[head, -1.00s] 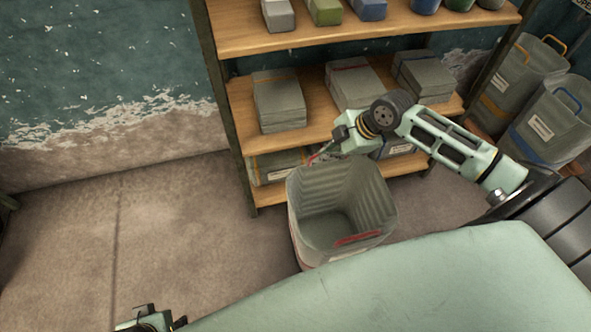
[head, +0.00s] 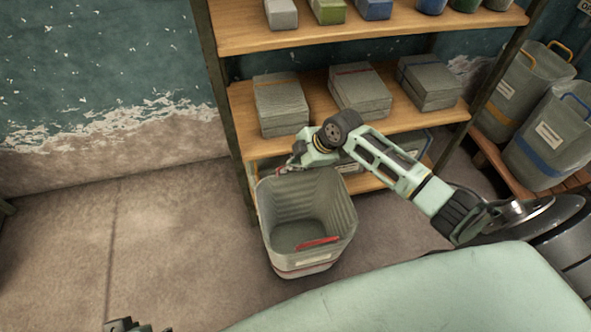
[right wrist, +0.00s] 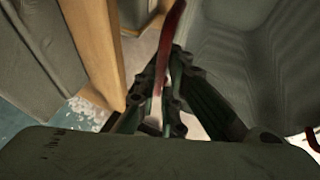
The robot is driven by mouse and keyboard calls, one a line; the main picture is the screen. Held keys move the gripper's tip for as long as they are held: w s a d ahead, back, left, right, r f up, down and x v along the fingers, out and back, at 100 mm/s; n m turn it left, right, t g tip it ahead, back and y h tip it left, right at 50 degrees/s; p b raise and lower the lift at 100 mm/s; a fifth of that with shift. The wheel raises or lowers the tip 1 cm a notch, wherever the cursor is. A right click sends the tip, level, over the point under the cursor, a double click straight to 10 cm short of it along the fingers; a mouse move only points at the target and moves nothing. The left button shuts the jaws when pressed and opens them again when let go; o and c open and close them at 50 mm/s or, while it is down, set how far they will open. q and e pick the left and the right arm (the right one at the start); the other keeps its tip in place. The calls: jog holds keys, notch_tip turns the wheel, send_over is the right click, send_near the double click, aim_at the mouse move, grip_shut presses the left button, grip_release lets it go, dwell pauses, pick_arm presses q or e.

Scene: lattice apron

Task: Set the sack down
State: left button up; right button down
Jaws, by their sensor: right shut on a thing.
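The sack (head: 304,265) is a grey, open-topped, empty-looking bag with red handles and a pale label, upright in front of the shelf in the head view. My right gripper (head: 285,168) is at its far-left rim. In the right wrist view, the fingers (right wrist: 170,98) are shut on the sack's red handle (right wrist: 172,40), with the sack's wall (right wrist: 235,60) to the right. The other red handle (head: 318,242) hangs inside. I cannot tell whether the sack's base touches the floor. My left gripper (head: 128,325) barely shows at the bottom edge; its fingers are not clear.
The wooden shelf (head: 240,100) behind holds stacks of grey folded goods (head: 281,103). Two grey sacks, one with a yellow handle (head: 510,90) and one with a blue handle (head: 555,140), stand at right on a pallet (head: 490,150). The floor (head: 170,240) at left is clear.

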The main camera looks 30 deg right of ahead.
jog(key=shift+s+a+f, duration=0.15)
jog(key=shift+s+f, duration=0.5)
jog(key=shift+f, duration=0.15)
jog(key=c, duration=1.9)
grip_release()
jog(key=shift+f+g, duration=0.15)
jog(key=shift+g, duration=0.15)
jog(key=shift+o, duration=0.2)
jog(key=shift+w, duration=0.1)
jog(key=shift+r, duration=0.25)
jog(key=shift+r, duration=0.1)
